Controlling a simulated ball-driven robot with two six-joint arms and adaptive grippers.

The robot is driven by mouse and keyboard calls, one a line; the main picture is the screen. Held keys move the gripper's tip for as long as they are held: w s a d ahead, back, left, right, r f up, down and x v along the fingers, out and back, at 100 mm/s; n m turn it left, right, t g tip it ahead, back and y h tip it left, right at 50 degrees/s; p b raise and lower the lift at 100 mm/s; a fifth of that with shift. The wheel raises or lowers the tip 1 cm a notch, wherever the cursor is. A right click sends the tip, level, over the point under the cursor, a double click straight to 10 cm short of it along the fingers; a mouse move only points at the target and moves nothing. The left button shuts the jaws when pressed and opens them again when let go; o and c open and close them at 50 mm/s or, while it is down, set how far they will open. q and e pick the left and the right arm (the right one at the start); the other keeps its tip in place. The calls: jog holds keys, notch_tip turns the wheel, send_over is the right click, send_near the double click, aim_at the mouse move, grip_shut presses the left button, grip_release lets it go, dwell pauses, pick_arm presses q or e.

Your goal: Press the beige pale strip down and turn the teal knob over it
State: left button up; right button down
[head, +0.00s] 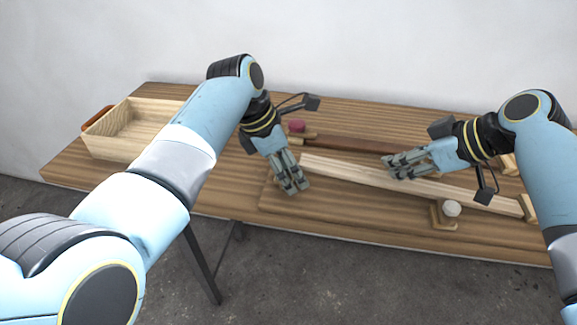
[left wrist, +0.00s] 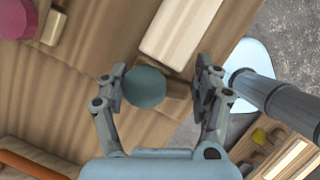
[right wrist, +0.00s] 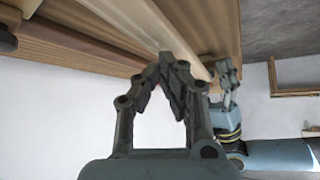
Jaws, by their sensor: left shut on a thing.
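The beige pale strip (head: 340,170) lies lengthwise on the board, and one end shows in the left wrist view (left wrist: 185,30). The teal knob (left wrist: 145,87) is between my left fingers near that end, beside a small wooden block. My left gripper (head: 296,187) points down there and is shut on the knob; it hides the knob in the head view. My right gripper (head: 388,167) is shut, its fingertips at the pale strip's middle. In the right wrist view, its closed tips (right wrist: 168,58) overlap the strip (right wrist: 150,22); contact is unclear.
A crimson knob (head: 297,126) stands behind my left gripper, near a dark brown strip (head: 345,144). A whitish knob (head: 452,208) sits on a block at the front right. A wooden tray (head: 112,151) stands at the left. The board (head: 350,215) has bare room in front.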

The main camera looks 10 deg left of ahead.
aim_at(394, 181)
pick_arm(q)
jog(key=shift+w+a, duration=0.1)
pick_arm(e)
jog(key=shift+f, duration=0.15)
jog(key=shift+f, duration=0.75)
pick_arm(q)
jog(key=shift+r, duration=0.1)
pick_arm(e)
jog(key=shift+f, duration=1.25)
pick_arm(q)
jog(key=n, duration=0.1)
jog(key=n+t, duration=0.1)
jog(key=shift+w+n+y, duration=0.2)
jog(key=shift+n+y, duration=0.1)
jog(key=shift+n, duration=0.1)
pick_arm(e)
jog(key=shift+d, duration=0.1)
pick_arm(q)
jog(key=shift+d, duration=0.2)
pick_arm(e)
jog(key=shift+s, duration=0.1)
